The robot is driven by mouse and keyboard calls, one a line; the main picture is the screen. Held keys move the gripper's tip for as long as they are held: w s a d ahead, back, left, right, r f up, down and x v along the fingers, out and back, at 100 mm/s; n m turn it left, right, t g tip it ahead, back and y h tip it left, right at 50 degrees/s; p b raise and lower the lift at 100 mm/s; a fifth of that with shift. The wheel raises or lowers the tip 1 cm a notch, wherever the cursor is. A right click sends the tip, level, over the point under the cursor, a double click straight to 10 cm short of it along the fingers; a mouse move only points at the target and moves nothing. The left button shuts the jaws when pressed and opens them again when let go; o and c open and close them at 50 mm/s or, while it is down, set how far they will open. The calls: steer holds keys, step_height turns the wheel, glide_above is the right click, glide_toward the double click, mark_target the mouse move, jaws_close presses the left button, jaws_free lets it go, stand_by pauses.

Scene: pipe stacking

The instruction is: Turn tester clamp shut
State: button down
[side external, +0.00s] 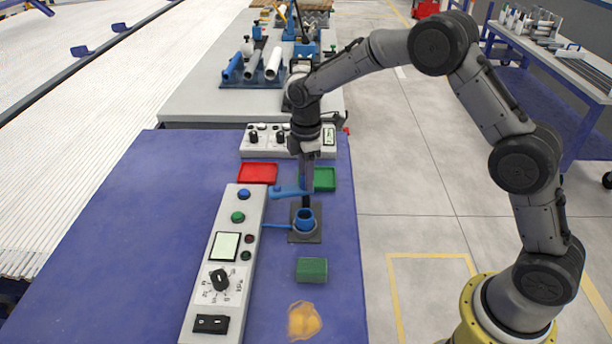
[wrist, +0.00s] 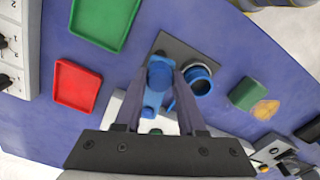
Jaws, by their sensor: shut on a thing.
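The tester is a blue round socket (side external: 305,221) on a dark square plate (side external: 305,238), with a thin blue lever reaching left. The socket's open ring also shows in the wrist view (wrist: 199,79). The blue clamp arm (side external: 286,192) lies roughly level above and behind the socket and points left; in the wrist view (wrist: 154,100) it is beside the ring, not over it. My gripper (side external: 305,190) points down and is shut on the clamp arm; in the wrist view its fingers (wrist: 161,82) are on both sides of the blue part. The exact finger contact is partly hidden.
A red tray (side external: 258,173) and a green tray (side external: 324,180) lie behind the tester. A control panel (side external: 226,262) stands close on the left. A green block (side external: 311,269) and an orange-yellow patch (side external: 304,320) are in front. The blue table (side external: 130,240) is clear at far left.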

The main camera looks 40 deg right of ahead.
steer(key=n, duration=0.4)
steer(key=shift+n, duration=0.3)
steer(key=n, duration=0.3)
steer(key=shift+n, duration=0.3)
steer(key=n, duration=0.3)
steer(key=shift+r+n, duration=0.1)
steer(key=shift+n, duration=2.1)
steer(key=c, duration=0.5)
jaws_free()
step_height(320, 180, up, 14)
